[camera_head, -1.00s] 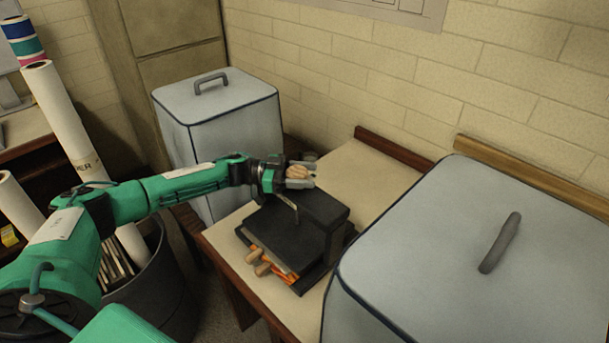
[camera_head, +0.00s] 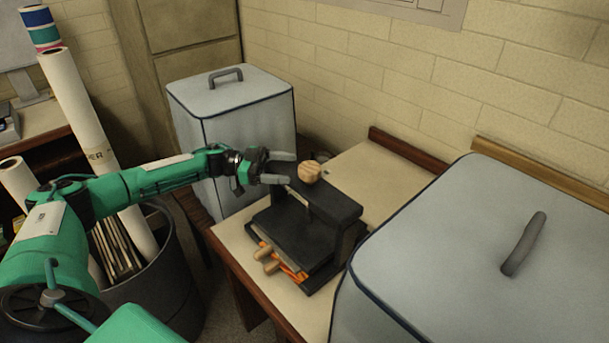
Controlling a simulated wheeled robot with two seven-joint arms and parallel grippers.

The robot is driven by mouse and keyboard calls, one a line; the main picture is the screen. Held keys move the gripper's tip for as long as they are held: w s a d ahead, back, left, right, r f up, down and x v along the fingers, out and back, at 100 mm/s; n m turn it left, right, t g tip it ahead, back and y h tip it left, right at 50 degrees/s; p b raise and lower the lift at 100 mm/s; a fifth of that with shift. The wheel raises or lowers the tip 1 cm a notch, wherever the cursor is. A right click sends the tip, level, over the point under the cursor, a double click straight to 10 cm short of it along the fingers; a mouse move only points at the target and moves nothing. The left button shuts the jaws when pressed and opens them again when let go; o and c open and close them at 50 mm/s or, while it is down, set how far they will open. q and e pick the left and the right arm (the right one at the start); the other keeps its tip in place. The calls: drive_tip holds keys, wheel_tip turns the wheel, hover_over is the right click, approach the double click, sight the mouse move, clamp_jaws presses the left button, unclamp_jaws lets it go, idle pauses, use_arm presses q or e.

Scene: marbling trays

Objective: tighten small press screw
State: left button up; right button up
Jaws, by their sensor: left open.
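The small press (camera_head: 295,235) is a black frame on the light table. Its screw has a round wooden knob (camera_head: 309,171) above the top beam. My left gripper (camera_head: 283,167) is open just to the left of the knob, its two grey fingers pointing right toward it. The fingers are empty, and the knob stands apart from them. The screw's lower part is hard to make out. My right gripper is not in view.
Wooden handles (camera_head: 266,258) and orange items stick out at the press's front left. A big grey lidded box (camera_head: 460,265) stands close on the right. Another grey lidded box (camera_head: 232,95) stands behind my left arm. The table (camera_head: 375,170) is clear behind the press.

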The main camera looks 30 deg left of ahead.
use_arm(q)
drive_tip(key=shift+b+v, duration=0.5)
drive_tip(key=shift+v, duration=1.8)
drive_tip(key=shift+d, duration=0.1)
idle(0.6)
